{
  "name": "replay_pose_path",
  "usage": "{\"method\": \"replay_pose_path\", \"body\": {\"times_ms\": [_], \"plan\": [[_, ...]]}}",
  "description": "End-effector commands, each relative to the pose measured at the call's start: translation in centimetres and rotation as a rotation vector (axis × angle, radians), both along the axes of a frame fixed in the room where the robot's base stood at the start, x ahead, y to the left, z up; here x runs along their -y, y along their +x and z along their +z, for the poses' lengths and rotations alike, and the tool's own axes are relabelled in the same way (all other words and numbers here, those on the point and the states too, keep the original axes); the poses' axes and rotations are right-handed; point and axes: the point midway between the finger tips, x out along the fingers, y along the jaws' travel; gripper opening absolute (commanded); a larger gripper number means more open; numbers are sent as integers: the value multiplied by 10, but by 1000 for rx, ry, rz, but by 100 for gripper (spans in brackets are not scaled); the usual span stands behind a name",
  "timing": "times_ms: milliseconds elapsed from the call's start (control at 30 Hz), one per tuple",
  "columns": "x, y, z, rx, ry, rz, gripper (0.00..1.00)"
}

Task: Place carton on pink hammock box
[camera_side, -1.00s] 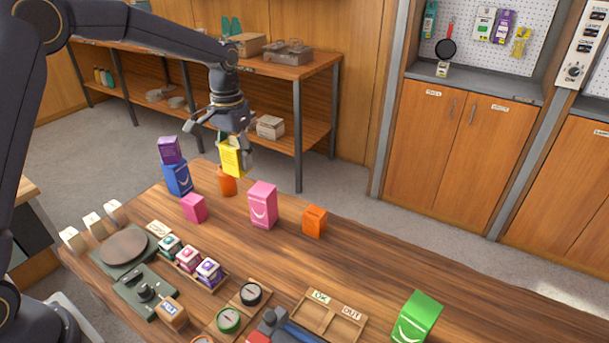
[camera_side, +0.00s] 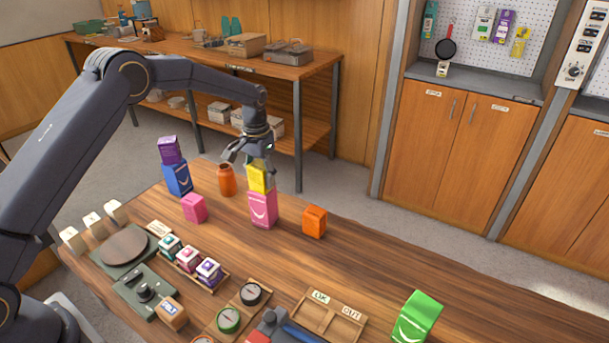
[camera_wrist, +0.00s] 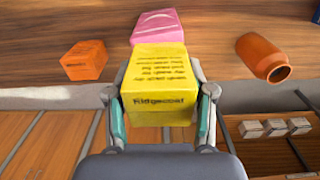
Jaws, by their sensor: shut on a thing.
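A yellow carton (camera_side: 258,176) is held upright in my gripper (camera_side: 257,160), which is shut on it. In the wrist view the yellow carton (camera_wrist: 160,85) fills the space between the two fingers of my gripper (camera_wrist: 163,112). The tall pink hammock box (camera_side: 263,209) stands upright on the bench. In the side view the carton is right above the pink box, its lower edge at or close to the box's top; I cannot tell whether they touch. In the wrist view the pink box (camera_wrist: 157,25) shows beyond the carton, its near part hidden by it.
An orange bottle (camera_side: 227,180) and a small pink box (camera_side: 194,208) stand to the left, an orange box (camera_side: 314,221) to the right. A purple box (camera_side: 168,150) sits on a blue box (camera_side: 177,178). A green box (camera_side: 416,317) stands front right, with clear bench between.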

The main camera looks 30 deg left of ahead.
Motion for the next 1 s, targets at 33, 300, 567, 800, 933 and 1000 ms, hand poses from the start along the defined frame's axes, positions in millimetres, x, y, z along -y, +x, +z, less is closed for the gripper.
{"method": "replay_pose_path", "body": {"times_ms": [33,300,567,800,933,1000], "plan": [[0,0,0,1,0,0,14],[0,0,-3,0,0,0,68],[0,0,-3,0,0,0,79],[0,0,4,2,0,0,79],[0,1,26,5,0,0,79],[0,1,42,6,0,0,79]]}}
